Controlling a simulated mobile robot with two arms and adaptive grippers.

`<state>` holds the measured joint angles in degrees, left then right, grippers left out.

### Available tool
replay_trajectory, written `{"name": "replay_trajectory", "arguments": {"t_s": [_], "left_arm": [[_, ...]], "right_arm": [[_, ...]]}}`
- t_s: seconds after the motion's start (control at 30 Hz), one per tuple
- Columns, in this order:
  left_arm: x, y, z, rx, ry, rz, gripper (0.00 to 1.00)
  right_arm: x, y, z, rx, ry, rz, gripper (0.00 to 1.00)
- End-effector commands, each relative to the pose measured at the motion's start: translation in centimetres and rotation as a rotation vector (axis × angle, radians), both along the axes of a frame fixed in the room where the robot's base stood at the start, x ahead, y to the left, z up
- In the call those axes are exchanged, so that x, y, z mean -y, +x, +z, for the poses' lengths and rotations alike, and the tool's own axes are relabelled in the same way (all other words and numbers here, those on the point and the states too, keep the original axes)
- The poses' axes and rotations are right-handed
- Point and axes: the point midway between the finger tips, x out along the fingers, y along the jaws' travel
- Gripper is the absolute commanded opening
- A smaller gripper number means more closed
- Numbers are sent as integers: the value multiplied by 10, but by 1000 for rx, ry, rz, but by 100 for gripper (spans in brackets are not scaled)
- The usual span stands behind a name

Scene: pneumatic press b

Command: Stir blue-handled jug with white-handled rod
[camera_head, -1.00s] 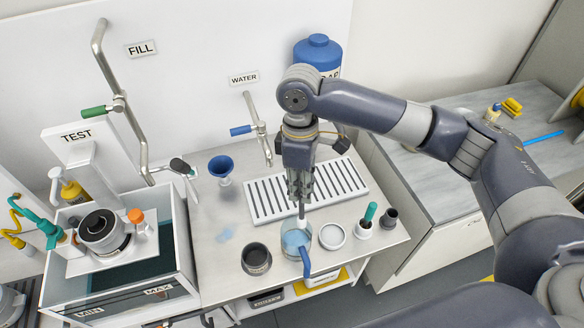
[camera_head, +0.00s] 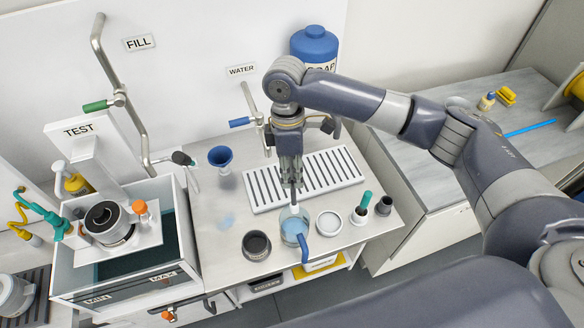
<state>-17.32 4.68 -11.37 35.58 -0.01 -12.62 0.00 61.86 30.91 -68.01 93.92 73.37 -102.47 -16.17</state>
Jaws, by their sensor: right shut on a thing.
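The blue-handled jug (camera_head: 294,229) is a clear vessel with light blue liquid, standing at the front edge of the metal worktop, its blue handle pointing to the front. My right gripper (camera_head: 291,181) points straight down above the jug and is shut on the rod (camera_head: 293,197). The thin rod hangs down to the jug, its lower end seemingly inside the mouth. The rod's white handle is mostly hidden by the fingers. My left gripper is not in view.
A dark cup (camera_head: 257,246) stands left of the jug and a white round dish (camera_head: 329,224) right of it. A green-handled tool (camera_head: 362,207) stands in a holder further right. A slotted drain tray (camera_head: 331,172) lies behind. A blue funnel (camera_head: 220,157) is at the back left.

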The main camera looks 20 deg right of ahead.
Motion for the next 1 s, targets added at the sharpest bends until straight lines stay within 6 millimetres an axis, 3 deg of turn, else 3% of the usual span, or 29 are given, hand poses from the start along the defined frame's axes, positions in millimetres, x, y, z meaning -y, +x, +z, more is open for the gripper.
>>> {"name": "replay_trajectory", "arguments": {"t_s": [1.0], "left_arm": [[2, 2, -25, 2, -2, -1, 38]], "right_arm": [[0, -5, -96, -2, 0, 1, 0]]}}
